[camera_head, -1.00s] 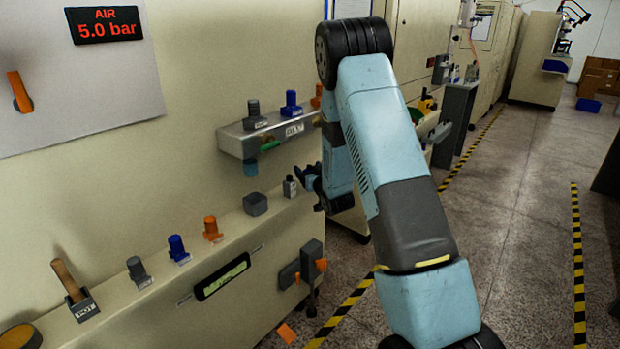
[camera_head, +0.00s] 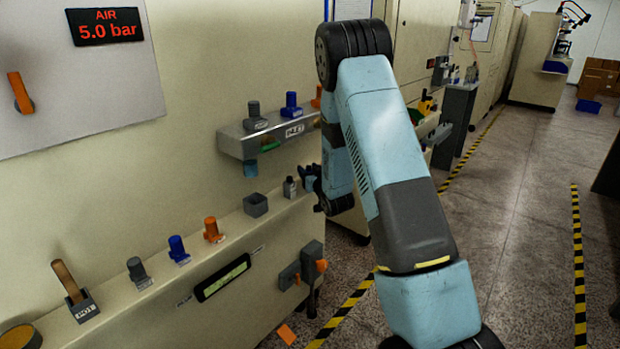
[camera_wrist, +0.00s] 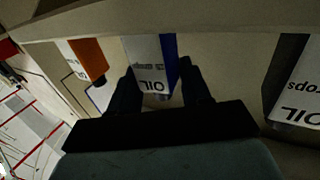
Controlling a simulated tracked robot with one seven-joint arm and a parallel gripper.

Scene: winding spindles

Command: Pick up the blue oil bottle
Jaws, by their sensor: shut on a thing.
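The blue oil bottle (camera_wrist: 169,60) shows in the wrist view with a white label reading "OIL" and a blue side. My gripper (camera_wrist: 157,76) has one dark finger on each side of it and is shut on it. The label reads upside down there. In the head view my gripper (camera_head: 310,180) is at the far end of the ledge, partly behind my arm. I cannot make out the blue oil bottle in that view, nor tell whether its base is off the surface.
An orange bottle (camera_wrist: 88,58) stands left of the fingers in the wrist view, and a dark bottle (camera_wrist: 296,85) with an OIL label right. In the head view a small dark bottle (camera_head: 290,187) is beside the gripper, below the shelf (camera_head: 240,143). A grey cup (camera_head: 256,205) sits nearby.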

